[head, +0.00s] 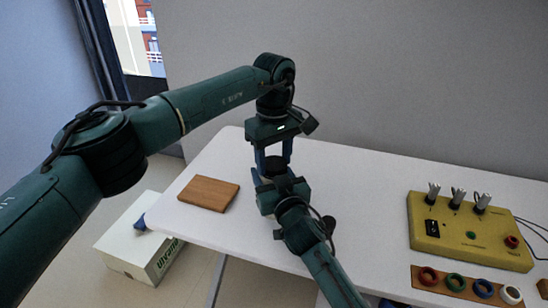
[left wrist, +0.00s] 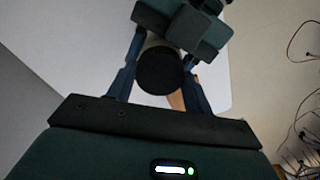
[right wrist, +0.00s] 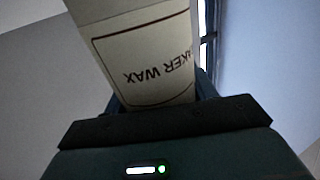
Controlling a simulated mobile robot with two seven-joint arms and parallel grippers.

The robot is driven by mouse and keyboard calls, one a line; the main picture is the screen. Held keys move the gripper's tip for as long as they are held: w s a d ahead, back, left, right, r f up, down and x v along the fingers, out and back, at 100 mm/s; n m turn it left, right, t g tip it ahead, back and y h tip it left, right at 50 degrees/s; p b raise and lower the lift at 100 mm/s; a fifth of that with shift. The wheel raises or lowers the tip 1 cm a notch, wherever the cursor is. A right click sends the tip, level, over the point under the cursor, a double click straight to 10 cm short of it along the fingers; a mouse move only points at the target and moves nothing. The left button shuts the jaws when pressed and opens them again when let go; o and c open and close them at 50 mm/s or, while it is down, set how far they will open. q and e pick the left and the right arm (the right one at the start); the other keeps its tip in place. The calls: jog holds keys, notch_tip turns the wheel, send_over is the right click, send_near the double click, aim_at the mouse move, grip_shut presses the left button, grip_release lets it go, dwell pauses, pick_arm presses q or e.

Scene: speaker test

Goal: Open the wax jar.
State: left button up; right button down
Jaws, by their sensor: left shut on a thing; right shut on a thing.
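The wax jar (right wrist: 145,60) fills the top of the right wrist view, pale with a dark-framed label reading "...AKER WAX". My right gripper (right wrist: 160,95) is shut on its body; it also shows in the head view (head: 268,180). In the left wrist view a round black lid (left wrist: 160,72) sits between the blue fingers of my left gripper (left wrist: 162,80), which is shut on it. In the head view my left gripper (head: 272,160) points down from above, directly over the right one. The grippers hide most of the jar there. I cannot tell whether lid and jar are apart.
A wooden board (head: 208,193) lies on the white table (head: 350,190) left of the grippers. A yellow box (head: 468,232) with metal connectors stands at the right, with a strip of coloured rings (head: 465,284) before it. A white carton (head: 140,245) stands on the floor. The table's middle is clear.

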pick_arm(q)
jog(key=n, duration=0.5)
jog(key=o, duration=1.1)
jog(key=shift+r, duration=0.15)
notch_tip(320, 180, up, 4)
jog(key=shift+r, duration=0.2)
jog(key=shift+c, duration=0.4)
jog(key=shift+r+m, duration=1)
jog(key=shift+r, duration=0.55)
jog(key=shift+f, duration=3.9)
jog(key=shift+c, duration=0.5)
